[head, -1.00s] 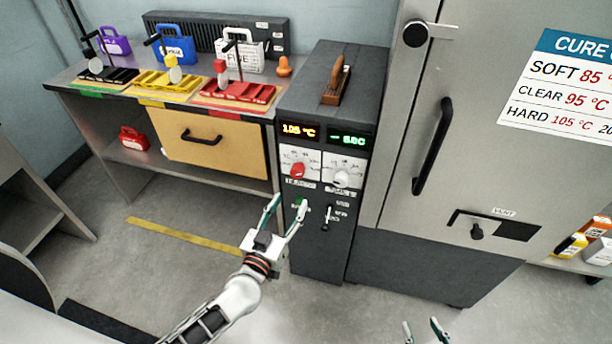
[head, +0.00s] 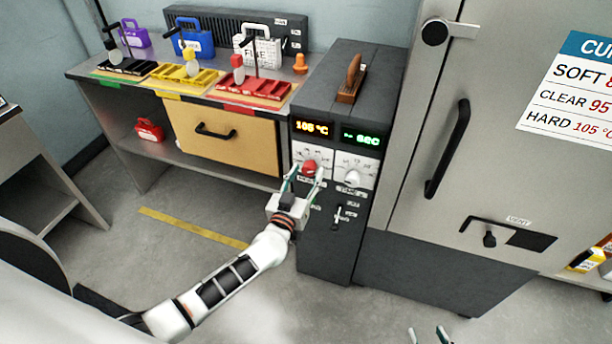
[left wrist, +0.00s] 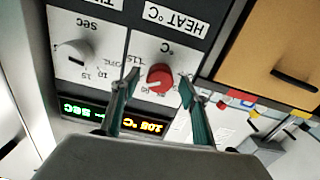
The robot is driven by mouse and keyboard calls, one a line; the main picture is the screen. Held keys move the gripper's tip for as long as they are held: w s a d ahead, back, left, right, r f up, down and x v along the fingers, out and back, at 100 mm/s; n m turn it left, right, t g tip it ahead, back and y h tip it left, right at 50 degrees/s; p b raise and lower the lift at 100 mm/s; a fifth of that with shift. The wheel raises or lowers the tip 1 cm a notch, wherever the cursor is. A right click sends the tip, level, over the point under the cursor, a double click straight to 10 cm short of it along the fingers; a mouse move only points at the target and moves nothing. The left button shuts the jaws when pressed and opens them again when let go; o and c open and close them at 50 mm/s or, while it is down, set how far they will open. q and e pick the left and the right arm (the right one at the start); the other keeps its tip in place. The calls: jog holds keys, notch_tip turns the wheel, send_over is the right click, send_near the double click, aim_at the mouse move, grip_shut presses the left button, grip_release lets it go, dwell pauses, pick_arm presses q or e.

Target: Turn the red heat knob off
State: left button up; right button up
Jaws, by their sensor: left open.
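The red heat knob (head: 310,167) sits on a white dial plate on the dark control cabinet, under an orange display (head: 311,128) reading 105 °C. In the left wrist view the red knob (left wrist: 159,78) shows between the fingertips, under an upside-down HEAT °C label (left wrist: 175,17). My left gripper (head: 304,182) is open, with one green finger to each side of the knob. I cannot tell whether the fingers touch it. My right gripper (head: 429,335) shows only its fingertips at the bottom edge, apart from the cabinet.
A white time knob (head: 352,176) is right of the red knob, and a small lever (head: 338,215) is below it. The oven door handle (head: 448,150) stands out at right. A bench with coloured trays (head: 190,77) and a wooden drawer (head: 222,140) is at left.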

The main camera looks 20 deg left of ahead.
pick_arm(q)
jog(key=c, duration=1.1)
